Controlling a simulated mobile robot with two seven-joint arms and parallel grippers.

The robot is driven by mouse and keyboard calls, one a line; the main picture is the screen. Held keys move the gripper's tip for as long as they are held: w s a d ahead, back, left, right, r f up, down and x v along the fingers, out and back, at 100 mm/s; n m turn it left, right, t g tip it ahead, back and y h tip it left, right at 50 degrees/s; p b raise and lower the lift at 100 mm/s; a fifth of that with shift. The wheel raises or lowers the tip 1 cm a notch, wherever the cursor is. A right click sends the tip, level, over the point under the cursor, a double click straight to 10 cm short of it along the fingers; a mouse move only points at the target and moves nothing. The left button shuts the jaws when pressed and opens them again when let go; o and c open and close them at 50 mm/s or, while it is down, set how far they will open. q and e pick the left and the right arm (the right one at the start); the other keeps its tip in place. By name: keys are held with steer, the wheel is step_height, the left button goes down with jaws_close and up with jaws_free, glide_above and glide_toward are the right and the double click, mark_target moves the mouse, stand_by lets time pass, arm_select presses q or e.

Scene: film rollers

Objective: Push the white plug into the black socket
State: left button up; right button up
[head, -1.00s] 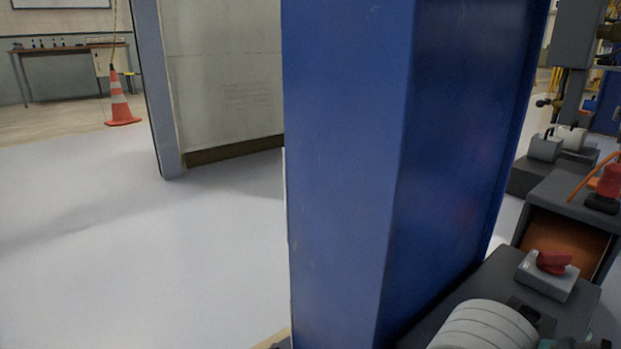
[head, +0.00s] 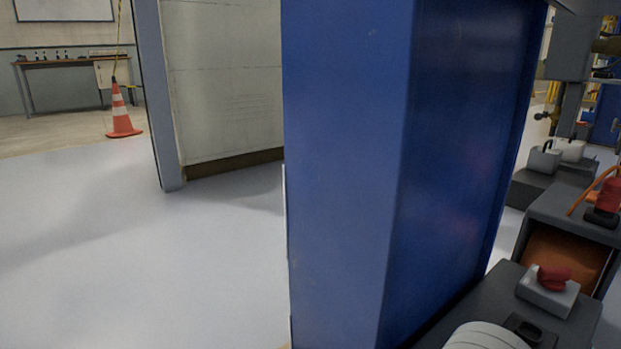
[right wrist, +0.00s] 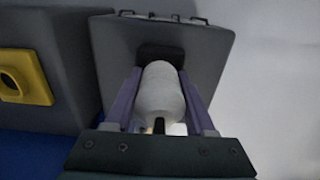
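The white plug (right wrist: 160,98) is a pale rounded cylinder in the middle of the right wrist view. My right gripper (right wrist: 159,78) has its two purple fingers along both sides of the plug and is shut on it. The black socket (right wrist: 158,51) is a dark patch on a grey housing, directly beyond the plug's far end. The plug's end overlaps the socket's lower edge in this view. I cannot tell whether they touch or whether the plug is partly inside. My left gripper is in neither view, and the head view shows neither gripper.
A grey block with a yellow-rimmed opening (right wrist: 25,77) stands left of the housing. In the head view a big blue column (head: 350,180) blocks the middle. Grey machine boxes with a red knob (head: 553,277) stand at right. An orange cone (head: 122,115) and open floor lie left.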

jaws_close()
stand_by(0.3)
steer(key=shift+r+p, duration=1.55)
steer(key=shift+p, duration=0.2)
steer(key=shift+r+p, duration=1.45)
steer(key=shift+p, duration=0.2)
